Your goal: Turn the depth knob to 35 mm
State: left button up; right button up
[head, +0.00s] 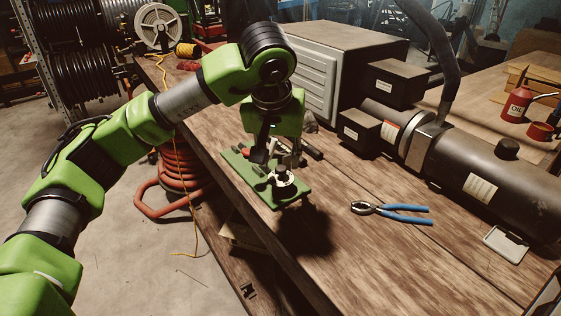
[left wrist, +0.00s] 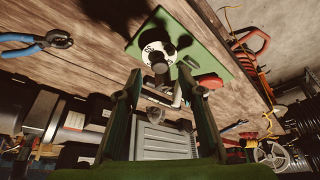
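The crimper has a green base plate (head: 239,163) on the wooden bench, near its left edge. A white dial with dark markings (left wrist: 151,51) and a dark, round-ended depth knob (left wrist: 160,67) sit on the plate. In the head view the dial (head: 284,186) is partly covered by the knob (head: 281,170). My left gripper (head: 276,157) points down over the crimper. In the left wrist view its two fingers (left wrist: 160,72) are apart, with the knob in line with the gap near the tips. I see no contact. The dial's setting is too small to read. My right gripper is out of view.
Blue-handled pliers (head: 390,211) lie right of the crimper. A grey ribbed box (head: 309,79) and a dark cylindrical machine (head: 490,180) stand behind and to the right. A red handle (left wrist: 211,80) lies close beside the fingers. A red hose coil (head: 178,181) is on the floor.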

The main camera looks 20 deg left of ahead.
aim_at(281, 168)
pick_arm(q)
jog(key=shift+w+f, duration=0.2)
jog(key=shift+f, duration=0.5)
jog(key=shift+w+f, duration=0.2)
jog(key=shift+f, duration=0.15)
jog(key=shift+w+a+f, duration=0.1)
jog(key=shift+f, duration=0.2)
jog(key=shift+w+f, duration=0.1)
jog(key=shift+f, duration=0.05)
grip_shut()
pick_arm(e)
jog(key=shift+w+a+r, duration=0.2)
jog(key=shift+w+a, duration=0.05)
